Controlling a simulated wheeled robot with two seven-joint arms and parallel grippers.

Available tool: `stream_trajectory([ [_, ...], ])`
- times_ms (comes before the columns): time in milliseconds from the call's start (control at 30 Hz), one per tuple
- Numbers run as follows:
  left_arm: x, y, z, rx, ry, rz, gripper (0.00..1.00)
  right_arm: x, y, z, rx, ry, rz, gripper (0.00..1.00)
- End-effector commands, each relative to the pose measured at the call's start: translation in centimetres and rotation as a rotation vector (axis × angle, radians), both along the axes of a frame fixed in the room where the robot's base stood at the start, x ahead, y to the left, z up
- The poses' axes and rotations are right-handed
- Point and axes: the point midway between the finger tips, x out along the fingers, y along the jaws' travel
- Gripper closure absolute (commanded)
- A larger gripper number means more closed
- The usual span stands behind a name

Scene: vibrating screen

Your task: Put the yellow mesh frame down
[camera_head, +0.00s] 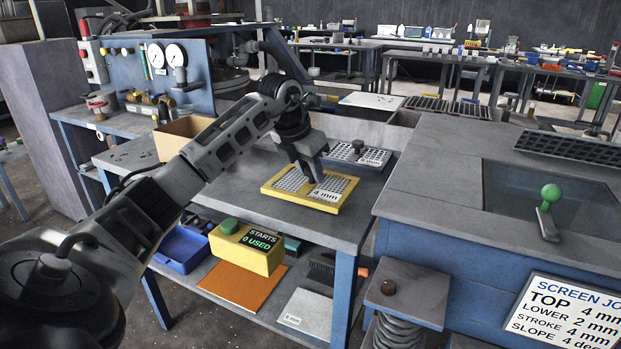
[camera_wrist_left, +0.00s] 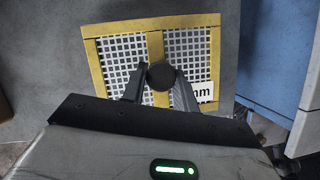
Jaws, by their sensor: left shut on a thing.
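The yellow mesh frame (camera_head: 338,196) lies flat at the grey table top, near its front right part, with a "4 mm" label on it. It also shows in the left wrist view (camera_wrist_left: 93,62), with a yellow middle bar and a dark round knob (camera_wrist_left: 161,76). My left gripper (camera_head: 316,178) is above the frame's middle, and its fingers (camera_wrist_left: 160,88) are shut on the knob from both sides. Whether the frame rests fully on the table or hovers just above it, I cannot tell. My right gripper is not in view.
A cardboard box (camera_head: 178,138) stands at the left. The screen machine (camera_head: 430,190) with a green-knobbed lever (camera_head: 550,200) is at the right. A yellow starts box (camera_head: 245,247) sits on the lower shelf.

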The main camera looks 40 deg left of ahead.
Motion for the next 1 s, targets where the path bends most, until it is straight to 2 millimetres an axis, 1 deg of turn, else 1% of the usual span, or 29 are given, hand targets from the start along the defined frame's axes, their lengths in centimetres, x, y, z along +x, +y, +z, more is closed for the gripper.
stream_trajectory([
  [33, 0.0, -0.2, -1.0, -0.002, 0.001, -0.003, 1.0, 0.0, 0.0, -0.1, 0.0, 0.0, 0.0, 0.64],
  [133, 0.0, -0.2, -1.9, -0.002, 0.0, -0.003, 1.0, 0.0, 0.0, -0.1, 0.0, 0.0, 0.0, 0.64],
  [433, 0.0, -0.2, -2.1, -0.001, -0.002, -0.003, 1.0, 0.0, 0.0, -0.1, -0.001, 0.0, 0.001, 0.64],
  [467, 0.0, -0.2, -2.2, -0.001, 0.001, -0.003, 0.62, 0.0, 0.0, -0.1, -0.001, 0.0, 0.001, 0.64],
  [500, 0.0, -0.2, -2.1, -0.001, 0.001, -0.003, 0.51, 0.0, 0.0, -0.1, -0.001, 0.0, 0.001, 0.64],
  [533, 0.0, -0.2, -2.1, -0.001, 0.001, -0.003, 0.49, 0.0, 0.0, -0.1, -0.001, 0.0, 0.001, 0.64],
  [833, -0.1, -0.2, -1.9, 0.0, 0.0, -0.002, 0.49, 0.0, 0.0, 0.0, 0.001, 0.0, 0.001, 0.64],
  [933, -0.4, -0.1, -1.0, 0.002, -0.002, -0.001, 0.49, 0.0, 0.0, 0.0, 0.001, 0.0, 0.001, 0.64],
  [1000, -0.8, -0.1, 0.1, 0.002, -0.004, -0.001, 0.49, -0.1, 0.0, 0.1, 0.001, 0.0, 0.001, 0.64],
])
